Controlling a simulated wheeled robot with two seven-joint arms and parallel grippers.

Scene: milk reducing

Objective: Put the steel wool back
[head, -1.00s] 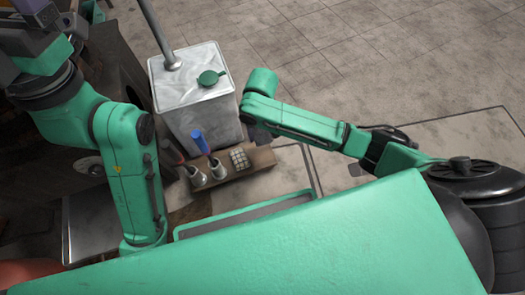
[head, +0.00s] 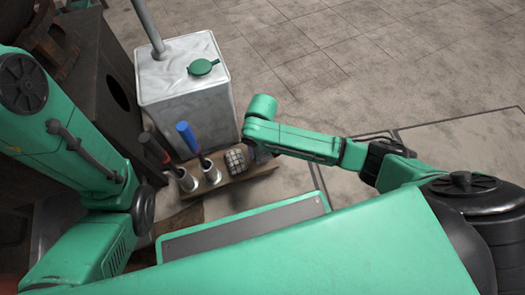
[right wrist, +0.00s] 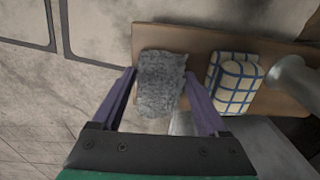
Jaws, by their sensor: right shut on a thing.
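The steel wool (right wrist: 161,84) is a grey, rough pad in the right wrist view. My right gripper (right wrist: 160,80) is shut on it, with a purple finger on each side. The pad overlaps the end of a wooden board (right wrist: 205,40); I cannot tell whether it touches the board. In the head view my right gripper (head: 262,153) is small and dark at the board's right end, and the steel wool is not clear there. My left arm shows at the left, with its gripper out of view.
A checked sponge (right wrist: 234,82) sits on the board beside the steel wool. Two metal cups with a red handle (head: 154,149) and a blue handle (head: 188,138) stand further left. A large metal can (head: 185,85) stands behind. The floor at right is open.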

